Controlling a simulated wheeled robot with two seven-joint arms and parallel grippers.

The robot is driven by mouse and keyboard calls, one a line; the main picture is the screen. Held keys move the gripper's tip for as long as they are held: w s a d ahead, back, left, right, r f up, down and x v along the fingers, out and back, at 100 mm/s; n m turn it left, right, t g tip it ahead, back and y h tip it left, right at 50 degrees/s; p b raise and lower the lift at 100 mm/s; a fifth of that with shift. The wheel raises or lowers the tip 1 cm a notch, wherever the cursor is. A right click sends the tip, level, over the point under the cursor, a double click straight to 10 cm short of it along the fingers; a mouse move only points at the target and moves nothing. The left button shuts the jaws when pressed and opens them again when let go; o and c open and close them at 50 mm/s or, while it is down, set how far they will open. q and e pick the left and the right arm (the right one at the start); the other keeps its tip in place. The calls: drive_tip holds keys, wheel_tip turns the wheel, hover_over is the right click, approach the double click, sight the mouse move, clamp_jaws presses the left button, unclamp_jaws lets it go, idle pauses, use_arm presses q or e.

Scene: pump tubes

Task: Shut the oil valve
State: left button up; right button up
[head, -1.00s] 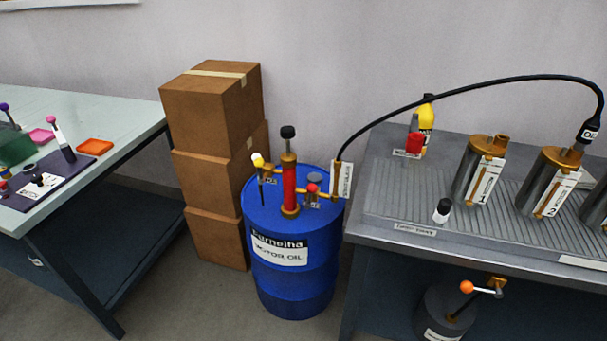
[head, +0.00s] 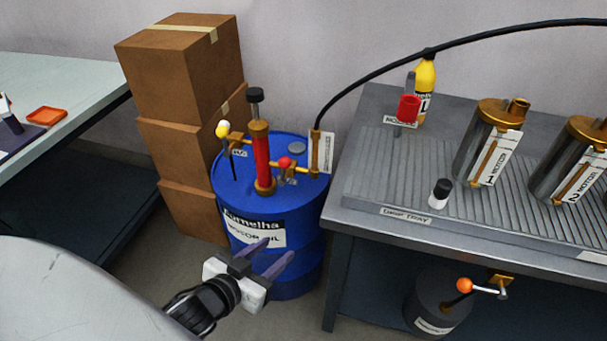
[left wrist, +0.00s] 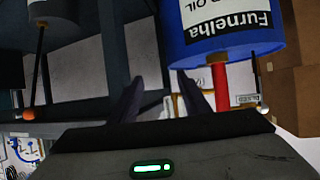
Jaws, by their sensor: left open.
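A blue motor oil drum (head: 305,245) stands on the floor with a red hand pump (head: 262,162) upright on its top. A brass valve with a red knob (head: 285,163) sits right of the pump, and one with a yellow-white knob (head: 223,129) sits left of it. Their small tags are too small to read surely. My left gripper (head: 279,251) is open and empty, in front of the drum and below its label, lower than the valves. In the left wrist view the drum (left wrist: 265,45) appears upside down beyond the open fingers (left wrist: 163,92). My right gripper is not in view.
Cardboard boxes (head: 180,140) are stacked left of the drum. A grey metal bench (head: 370,205) stands close on the right, with an orange-knobbed valve (head: 464,285) on a dark vessel beneath. A black hose (head: 390,68) arches from the drum's brass outlet over the bench.

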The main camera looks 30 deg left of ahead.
use_arm(q)
drive_tip(key=w+a+r+t+b, duration=0.3)
drive_tip(key=w+a+r+b, duration=0.1)
drive_tip(key=w+a+r, duration=0.1)
drive_tip(key=t+y+b, duration=0.1)
drive_tip(key=t, duration=0.1)
approach(281, 166)
drive_tip(key=w, duration=0.2)
drive_tip(key=shift+n, duration=0.4)
drive_tip(key=w, duration=0.8)
drive_tip(key=shift+w+a+f, duration=0.1)
drive_tip(key=shift+w+a, duration=0.15)
drive_tip(key=shift+a, duration=0.05)
drive_tip(key=shift+w, duration=0.5)
clamp_jaws()
